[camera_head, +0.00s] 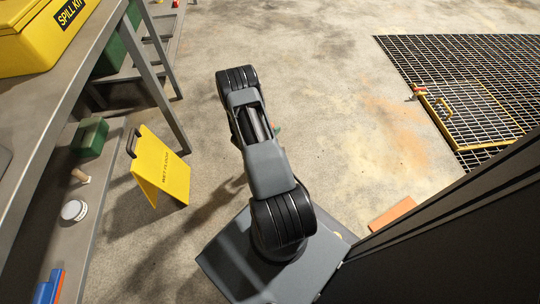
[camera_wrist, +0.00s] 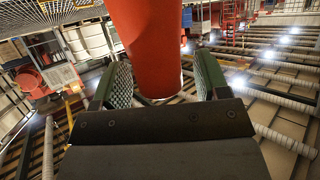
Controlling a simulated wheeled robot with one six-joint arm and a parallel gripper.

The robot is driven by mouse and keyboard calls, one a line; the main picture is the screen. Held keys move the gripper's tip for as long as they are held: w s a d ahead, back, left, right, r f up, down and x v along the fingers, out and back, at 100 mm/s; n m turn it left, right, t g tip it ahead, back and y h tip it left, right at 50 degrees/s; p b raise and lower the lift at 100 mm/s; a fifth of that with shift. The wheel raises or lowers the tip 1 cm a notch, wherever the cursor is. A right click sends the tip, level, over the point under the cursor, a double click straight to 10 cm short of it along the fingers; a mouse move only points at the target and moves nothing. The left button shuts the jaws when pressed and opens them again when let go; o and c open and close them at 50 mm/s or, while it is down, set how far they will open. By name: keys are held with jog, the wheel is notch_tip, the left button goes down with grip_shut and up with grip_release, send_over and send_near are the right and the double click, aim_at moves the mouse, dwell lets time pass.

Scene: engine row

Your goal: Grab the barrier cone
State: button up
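An orange-red tapered body, which looks like the barrier cone (camera_wrist: 150,40), fills the upper middle of the wrist view. Its wide part runs out of the top edge and its narrower end points down between the fingers. My gripper (camera_wrist: 162,78) has its green padded fingers apart, one on each side of the cone. The left finger is very close to the cone; whether they touch cannot be told. A small gap shows at the right finger. In the head view my arm hides the cone, and only a bit of a finger shows beside the arm.
A yellow wet-floor sign (camera_head: 163,168) stands left of my arm, beside a grey bench (camera_head: 63,95) bearing a yellow spill kit (camera_head: 42,35). A floor grating (camera_head: 470,60) with a yellow-framed hatch (camera_head: 465,115) lies right. A dark panel (camera_head: 450,235) is at lower right. The floor ahead is clear.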

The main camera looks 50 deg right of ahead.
grip_shut()
dwell(0.4)
